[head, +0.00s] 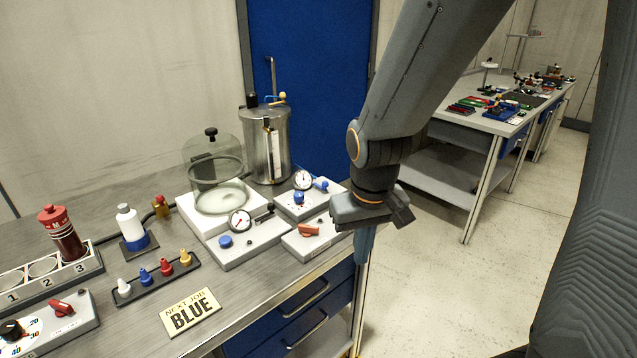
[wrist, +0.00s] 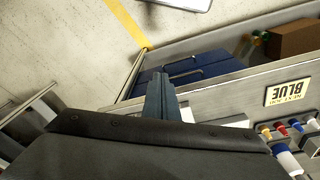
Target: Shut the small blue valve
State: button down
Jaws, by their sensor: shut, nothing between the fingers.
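A small blue lever-like handle (head: 320,184) sits beside a round gauge on a pale block at the back right of the bench. A blue knob (head: 299,197) is on the same block, and another blue knob (head: 226,242) is on the block in front of the glass dome. I cannot tell for sure which is the small blue valve. My gripper (head: 363,252) points down at the bench's right edge, right of these parts and apart from them. Its fingers are together and empty; they also show in the wrist view (wrist: 160,88), above the drawer side.
A glass dome (head: 214,170) and a steel drum (head: 266,145) stand behind the blocks. A block with a red handle (head: 309,230) is close left of my gripper. A sign reading BLUE (head: 191,312) lies in front. The floor right of the bench is clear.

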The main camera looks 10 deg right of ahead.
jog(key=w+a+r+n+t+h+b, duration=0.1)
jog(key=w+a+r, duration=0.1)
jog(key=w, duration=0.8)
jog(key=w+a+r+n+t+b, duration=0.1)
jog(key=w+a+r, duration=0.1)
jog(key=w, duration=0.7)
jog(key=w+a+r+n+t+h+b, duration=0.1)
jog(key=w+a+r, duration=0.2)
jog(key=w, duration=0.7)
jog(key=shift+w+t+h+b, duration=0.3)
jog(key=shift+b, duration=0.05)
jog(key=shift+f, duration=0.15)
jog(key=p+x, duration=0.2)
jog(key=x, duration=0.8)
jog(key=shift+w+d, duration=0.1)
jog(key=shift+w+d+f+p, duration=0.15)
jog(key=shift+d+p, duration=0.25)
jog(key=shift+d, duration=0.15)
jog(key=shift+w+d+f+p, duration=0.2)
jog(key=shift+d+p, duration=0.15)
jog(key=shift+d, duration=0.25)
jog(key=shift+w+d+f, duration=0.3)
jog(key=shift+d, duration=0.2)
jog(key=shift+p, duration=0.4)
